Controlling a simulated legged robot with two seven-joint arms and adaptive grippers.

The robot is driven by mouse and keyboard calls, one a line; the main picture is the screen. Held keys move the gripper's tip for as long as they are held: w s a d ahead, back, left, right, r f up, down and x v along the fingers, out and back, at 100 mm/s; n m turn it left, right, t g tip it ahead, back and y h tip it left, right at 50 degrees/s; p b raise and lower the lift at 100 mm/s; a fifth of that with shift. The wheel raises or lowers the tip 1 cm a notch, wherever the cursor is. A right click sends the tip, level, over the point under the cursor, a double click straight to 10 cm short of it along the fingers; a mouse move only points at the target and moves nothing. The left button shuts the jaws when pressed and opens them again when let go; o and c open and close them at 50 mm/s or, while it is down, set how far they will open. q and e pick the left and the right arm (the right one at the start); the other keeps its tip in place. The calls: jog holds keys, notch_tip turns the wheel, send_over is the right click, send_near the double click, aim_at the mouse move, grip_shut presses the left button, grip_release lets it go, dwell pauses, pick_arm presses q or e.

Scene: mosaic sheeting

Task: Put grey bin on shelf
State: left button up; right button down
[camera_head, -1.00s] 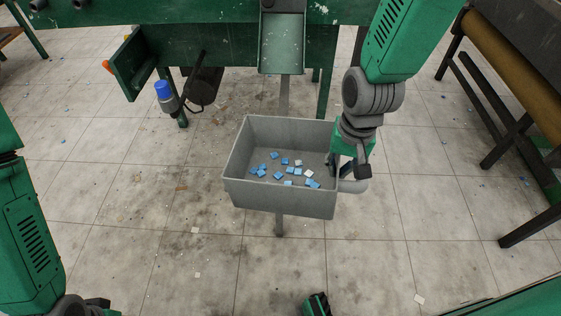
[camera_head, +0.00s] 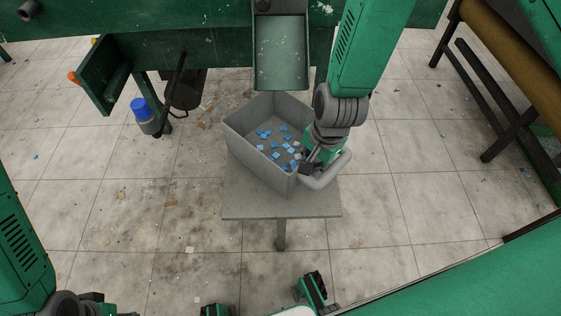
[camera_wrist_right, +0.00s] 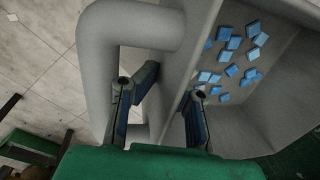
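The grey bin (camera_head: 258,172) holds several blue and white tiles and has a pipe-like handle (camera_head: 328,171) on its right side. It sits turned over the rear of a small grey flat-topped shelf (camera_head: 265,207) on a leg. Whether it rests flat on it I cannot tell. My right gripper (camera_head: 310,165) is at the bin's handle side. In the right wrist view its fingers (camera_wrist_right: 168,100) straddle the bin wall, one inside the handle loop, one inside the bin. My left gripper (camera_head: 100,304) is partly visible at the bottom left edge, its fingers unclear.
A green machine with a metal chute (camera_head: 281,55) stands just behind the bin. A blue-capped item (camera_head: 146,116) is at its left leg. A bench with a brown roll (camera_head: 500,40) is at the right. Tiled floor with scattered chips lies open around the shelf.

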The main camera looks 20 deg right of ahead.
notch_tip(320, 180, down, 10)
jog(key=b, duration=0.4)
jog(key=shift+s+r, duration=0.1)
jog(key=shift+r, duration=0.05)
jog(key=shift+d+r, duration=0.1)
jog(key=c, duration=1.7)
grip_release()
jog(key=shift+d, duration=0.1)
